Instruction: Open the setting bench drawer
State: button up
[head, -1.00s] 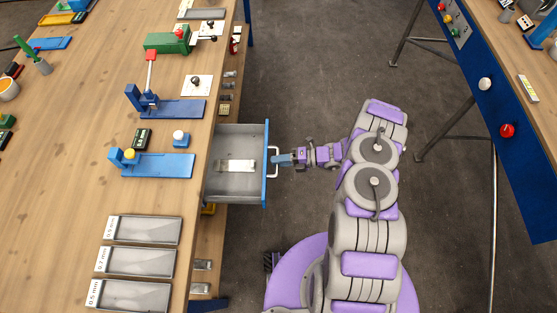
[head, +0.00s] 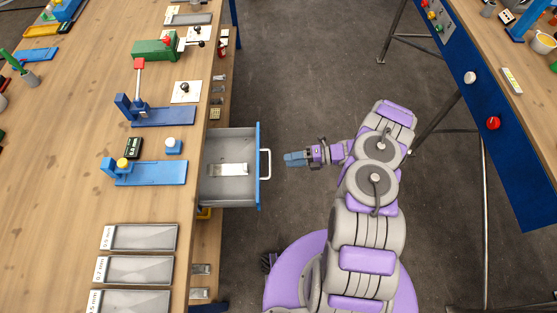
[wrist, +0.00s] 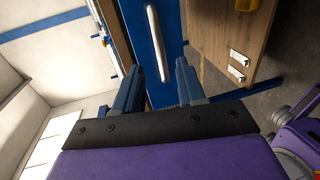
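The setting bench drawer (head: 226,190) stands pulled out from the right side of the wooden bench in the head view. It has a grey tray, a blue front and a pale bar handle (head: 265,164). A light metal piece lies inside it. My gripper (head: 286,159) is to the right of the handle, with a gap between them. In the wrist view the handle (wrist: 157,46) is ahead of my gripper (wrist: 163,85), whose two blue fingers are apart with nothing between them.
The wooden bench (head: 60,190) carries blue and green hand tools and several labelled grey trays (head: 138,237). A second bench (head: 500,90) with a blue side panel stands at the right. Dark floor (head: 300,90) lies clear between the benches.

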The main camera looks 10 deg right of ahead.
jog(key=p+v, duration=0.1)
jog(key=v, duration=0.8)
jog(key=shift+d, duration=0.2)
jog(key=w+a+r+n+g+h, duration=0.1)
jog(key=a+r+n+g, duration=0.2)
jog(key=r, duration=0.4)
jog(key=a+r+n+g, duration=0.1)
jog(key=a+r+n, duration=0.35)
jog(key=r, duration=0.25)
jog(key=s+a+r+n+g+h, duration=0.2)
jog(key=s+a+r+n+h, duration=0.1)
jog(key=s+r+n, duration=0.45)
jog(key=s+a+r+n+g+h, duration=0.1)
jog(key=s+a+r+n+h, duration=0.25)
jog(key=r+n, duration=0.6)
jog(key=s+d+r+n+t+h, duration=0.1)
jog(key=s+d+r+n+h, duration=0.1)
jog(key=s+n, duration=0.2)
jog(key=s+d+r+n+t+h, duration=0.1)
jog(key=s+d+r+n+h, duration=0.2)
jog(key=s, duration=0.6)
jog(key=s+d+r+n+t+h, duration=0.1)
jog(key=s+d+r+n+h, duration=0.1)
jog(key=s+n, duration=0.3)
jog(key=s+r+h, duration=0.1)
jog(key=s, duration=0.1)
jog(key=shift+s+d+t, duration=0.25)
jog(key=shift+s+t, duration=0.05)
jog(key=shift+t, duration=0.1)
